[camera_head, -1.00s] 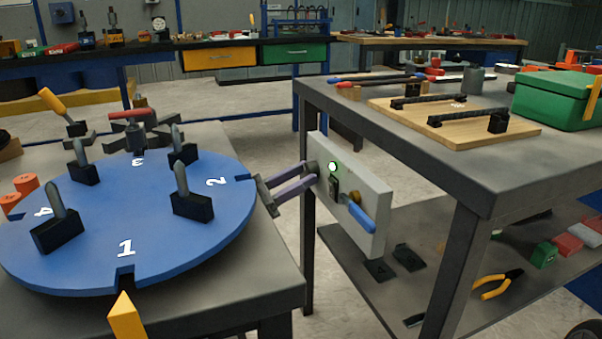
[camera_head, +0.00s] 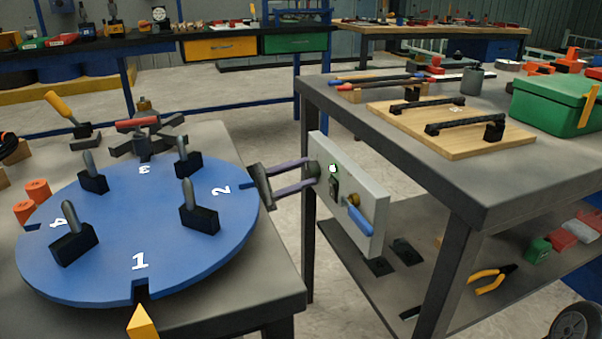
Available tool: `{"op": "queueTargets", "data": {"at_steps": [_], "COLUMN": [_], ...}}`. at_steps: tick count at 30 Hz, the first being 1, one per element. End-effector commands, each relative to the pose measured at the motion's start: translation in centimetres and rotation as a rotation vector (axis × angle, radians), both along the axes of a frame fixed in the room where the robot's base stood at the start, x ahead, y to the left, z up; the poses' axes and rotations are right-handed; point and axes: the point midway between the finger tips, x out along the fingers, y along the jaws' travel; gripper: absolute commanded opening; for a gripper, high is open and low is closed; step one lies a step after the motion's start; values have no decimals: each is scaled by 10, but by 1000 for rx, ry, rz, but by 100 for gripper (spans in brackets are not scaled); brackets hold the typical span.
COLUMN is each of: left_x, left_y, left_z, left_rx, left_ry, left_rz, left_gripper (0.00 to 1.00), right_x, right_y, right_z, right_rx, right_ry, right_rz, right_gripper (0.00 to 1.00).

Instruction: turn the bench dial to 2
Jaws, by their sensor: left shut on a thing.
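A pale panel (camera_head: 370,182) is fixed at the left side of the right bench. At its left end is a small dark green dial knob (camera_head: 314,171), whose markings I cannot read. My left gripper (camera_head: 308,175) reaches it from the left, its two lavender fingers nearly horizontal and shut on the knob. A big blue disc (camera_head: 150,215), numbered 1, 2, 3 and 4, lies on the left table. Its notch at 1 faces a yellow pointer (camera_head: 142,322). My right gripper is not in view.
The panel also carries a small lamp (camera_head: 333,168), a yellow knob (camera_head: 353,199) and a blue lever (camera_head: 357,219). Several upright pegs stand on the disc. The right bench (camera_head: 400,145) holds a green case (camera_head: 560,103). Floor shows between the tables.

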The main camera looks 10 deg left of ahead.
Motion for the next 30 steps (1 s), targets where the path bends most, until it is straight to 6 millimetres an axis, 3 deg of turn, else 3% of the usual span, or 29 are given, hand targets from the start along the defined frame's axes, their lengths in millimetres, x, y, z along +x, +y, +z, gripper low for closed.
{"op": "queueTargets", "data": {"at_steps": [6,7,14,23,30], "left_x": [0,0,0,0,-8], "left_y": [1,1,0,1,23], "left_z": [-1,-1,-1,0,-6], "left_rx": [0,0,0,0,1], "left_ry": [2,2,1,1,4], "left_rz": [2,2,1,1,3], "left_gripper": [0,40,59,60,60], "right_x": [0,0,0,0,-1], "right_y": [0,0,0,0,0], "right_z": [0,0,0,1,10], "right_rx": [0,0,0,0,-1], "right_ry": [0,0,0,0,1], "right_rz": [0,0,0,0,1], "right_gripper": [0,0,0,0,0]}}
